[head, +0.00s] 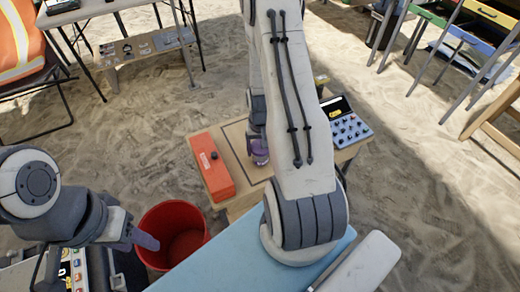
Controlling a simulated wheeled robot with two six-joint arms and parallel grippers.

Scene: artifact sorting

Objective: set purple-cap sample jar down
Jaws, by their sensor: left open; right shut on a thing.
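The purple-cap sample jar (261,155) shows as a small purple shape low over the small wooden table (236,136), at the tip of my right arm. My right gripper (256,142) is shut on it, pointing down. My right arm hides part of the gripper and of the tabletop, so I cannot tell whether the jar touches the table. My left gripper (145,240) is open and empty at the lower left, beside the red bucket.
An orange-red case (211,167) lies on the table left of the jar. A keypad instrument (345,124) stands to its right. A red bucket (180,232) stands on the sand in front, near a light-blue surface (235,262). Open sand lies to the right.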

